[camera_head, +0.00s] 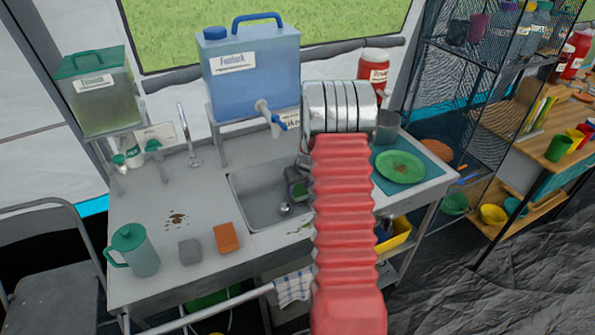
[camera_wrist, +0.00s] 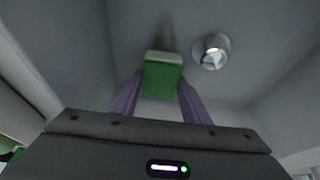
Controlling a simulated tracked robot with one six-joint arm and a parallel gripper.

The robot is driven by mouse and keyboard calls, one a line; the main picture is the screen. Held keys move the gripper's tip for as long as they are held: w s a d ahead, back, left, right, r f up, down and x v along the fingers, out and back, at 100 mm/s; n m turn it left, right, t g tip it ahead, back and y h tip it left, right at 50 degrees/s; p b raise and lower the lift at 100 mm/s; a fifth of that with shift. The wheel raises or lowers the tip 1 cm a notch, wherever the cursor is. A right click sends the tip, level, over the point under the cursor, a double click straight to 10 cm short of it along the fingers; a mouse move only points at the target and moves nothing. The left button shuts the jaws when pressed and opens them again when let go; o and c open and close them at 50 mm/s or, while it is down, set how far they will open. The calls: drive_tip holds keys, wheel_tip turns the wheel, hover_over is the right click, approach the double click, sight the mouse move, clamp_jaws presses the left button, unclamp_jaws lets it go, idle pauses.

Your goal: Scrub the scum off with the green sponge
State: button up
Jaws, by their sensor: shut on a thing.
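In the wrist view my gripper (camera_wrist: 160,88) is shut on the green sponge (camera_wrist: 162,76), with a purple finger on each side of it. The sponge is inside the grey sink basin, close to its floor or wall; I cannot tell whether it touches. A faint brownish streak (camera_wrist: 167,38) lies just beyond the sponge. The round metal drain (camera_wrist: 211,51) is to its right. In the head view the sink (camera_head: 258,203) is partly hidden by my red arm, and the sponge (camera_head: 298,190) shows at its right side.
A brown stain (camera_head: 176,219), a grey sponge (camera_head: 190,251), an orange sponge (camera_head: 227,238) and a teal jug (camera_head: 134,250) are on the counter at left. A blue water tank (camera_head: 250,75) stands behind the sink. A green plate (camera_head: 400,167) lies at right.

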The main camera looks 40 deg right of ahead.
drive_tip(key=shift+d+r, duration=0.1)
drive_tip(key=shift+r, duration=0.75)
drive_tip(key=shift+d+r, duration=0.1)
drive_tip(key=shift+r, duration=2.65)
drive_tip(key=shift+s+d, duration=0.1)
drive_tip(key=shift+s, duration=0.05)
